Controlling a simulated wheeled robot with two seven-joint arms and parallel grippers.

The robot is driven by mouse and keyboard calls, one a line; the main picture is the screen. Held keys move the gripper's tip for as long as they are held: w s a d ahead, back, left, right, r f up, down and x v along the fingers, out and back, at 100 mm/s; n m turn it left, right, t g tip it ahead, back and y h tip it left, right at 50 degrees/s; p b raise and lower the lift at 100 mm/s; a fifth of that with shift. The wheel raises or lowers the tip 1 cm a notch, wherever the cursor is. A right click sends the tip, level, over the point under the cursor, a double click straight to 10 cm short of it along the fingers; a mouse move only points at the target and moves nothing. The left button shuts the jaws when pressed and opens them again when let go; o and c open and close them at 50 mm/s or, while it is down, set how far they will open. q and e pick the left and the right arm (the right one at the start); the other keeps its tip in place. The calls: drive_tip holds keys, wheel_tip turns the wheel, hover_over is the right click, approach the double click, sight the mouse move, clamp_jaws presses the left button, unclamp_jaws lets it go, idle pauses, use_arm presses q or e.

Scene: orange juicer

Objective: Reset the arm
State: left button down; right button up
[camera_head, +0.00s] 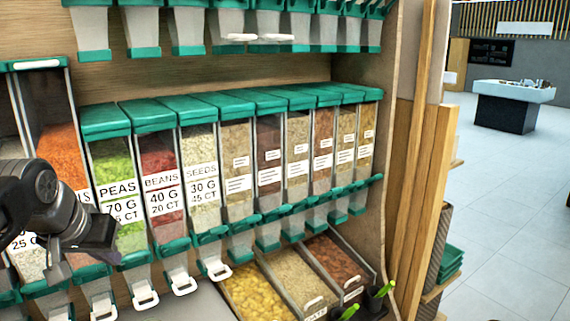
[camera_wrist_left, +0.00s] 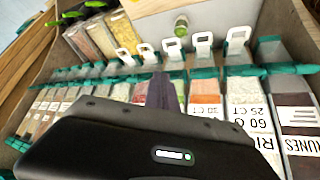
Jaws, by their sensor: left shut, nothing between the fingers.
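My left gripper (camera_head: 108,245) comes in from the left in the camera_head view. It is shut and empty, held in front of the dispensers beside the PEAS dispenser (camera_head: 117,190). In the left wrist view its dark fingers (camera_wrist_left: 163,92) point toward the row of dispensers, with nothing between them. My right gripper is in neither view.
Clear dispensers with green lids, including BEANS (camera_head: 160,185) and SEEDS (camera_head: 202,180), line the shelf. White pull handles (camera_head: 145,297) stick out below. Open bins (camera_head: 262,292) lie lower right. A wooden side panel (camera_head: 425,190) bounds the shelf; open floor (camera_head: 515,180) lies beyond it.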

use_arm(q)
drive_tip(key=w+d+f+t+h, duration=0.1)
drive_tip(key=w+d+f, duration=0.2)
drive_tip(key=w+f, duration=0.35)
drive_tip(key=w+d+f+t+h, duration=0.1)
drive_tip(key=w+d+f, duration=0.2)
drive_tip(key=f, duration=0.6)
drive_tip(key=s+d+f, duration=0.1)
drive_tip(key=d+f, duration=0.2)
drive_tip(key=f, duration=0.3)
drive_tip(key=s+d+f+n+g+h, duration=0.1)
drive_tip(key=d+f, duration=0.1)
drive_tip(key=f, duration=0.4)
drive_tip(key=s+d+f, duration=0.1)
drive_tip(key=d+f, duration=0.2)
drive_tip(key=f, duration=0.3)
drive_tip(key=s+d+f+g+h, duration=0.1)
drive_tip(key=s+d+f+g, duration=0.1)
drive_tip(key=s+d+f, duration=0.35)
drive_tip(key=s+d+f+g, duration=0.1)
drive_tip(key=s+d+f, duration=0.1)
drive_tip(key=s+f, duration=0.65)
drive_tip(key=s+d+f+g, duration=0.2)
drive_tip(key=s+f, duration=0.3)
drive_tip(key=s, duration=0.2)
drive_tip(key=s+d+f+g, duration=0.2)
drive_tip(key=s+f, duration=0.3)
drive_tip(key=s, duration=0.3)
drive_tip(key=shift+d+m+g+h+b, duration=0.3)
drive_tip(key=shift+d, duration=0.4)
